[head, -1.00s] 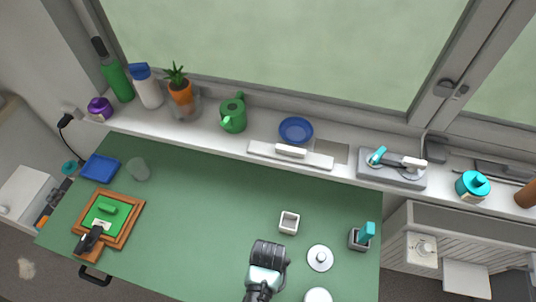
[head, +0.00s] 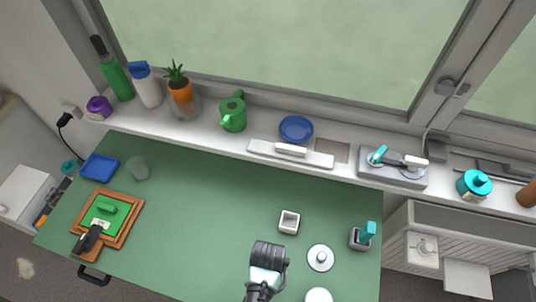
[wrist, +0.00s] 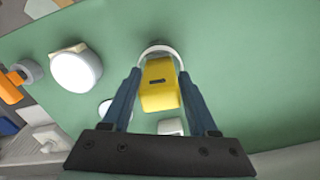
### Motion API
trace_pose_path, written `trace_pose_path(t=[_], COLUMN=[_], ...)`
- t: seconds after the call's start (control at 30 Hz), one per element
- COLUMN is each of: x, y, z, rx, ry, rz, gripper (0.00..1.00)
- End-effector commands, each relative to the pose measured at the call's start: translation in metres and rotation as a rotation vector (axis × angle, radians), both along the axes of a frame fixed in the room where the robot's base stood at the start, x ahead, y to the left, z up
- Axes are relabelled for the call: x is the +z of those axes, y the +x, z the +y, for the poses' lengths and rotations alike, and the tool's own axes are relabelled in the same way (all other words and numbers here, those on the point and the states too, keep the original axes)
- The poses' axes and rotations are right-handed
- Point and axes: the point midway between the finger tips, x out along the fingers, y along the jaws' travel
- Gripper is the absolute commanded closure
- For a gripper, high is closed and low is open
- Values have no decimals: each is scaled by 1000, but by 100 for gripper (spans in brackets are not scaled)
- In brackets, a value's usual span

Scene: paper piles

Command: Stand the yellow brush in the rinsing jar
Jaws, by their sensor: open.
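A yellow block-like piece, seemingly the yellow brush (wrist: 160,88), is between the fingers of my gripper (wrist: 161,72) in the wrist view. My gripper is open, with one finger on either side of the yellow piece. The far end of the yellow piece meets a pale round rim (wrist: 160,47), perhaps the rinsing jar. I cannot tell how deep inside the rim it sits. In the head view, my arm hides the yellow piece and this rim. A grey translucent cup (head: 138,168) stands at the table's left.
On the green table (head: 200,215) are a small white square box (head: 289,222), a white round lid (head: 320,257), a grey holder (head: 359,239) with a teal item, and a wooden frame (head: 128,233). The windowsill behind is crowded. The table's middle is clear.

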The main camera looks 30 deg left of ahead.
Motion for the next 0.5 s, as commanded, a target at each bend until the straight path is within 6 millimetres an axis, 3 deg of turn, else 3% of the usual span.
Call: trace_pose_path(t=[0.17,0.3,0.5], x=[4,19,56], y=[0,1,1], z=[0,0,0], rx=[0,0,0], ry=[0,1,2], rz=[-1,-3,-5], gripper=[41,41,41])
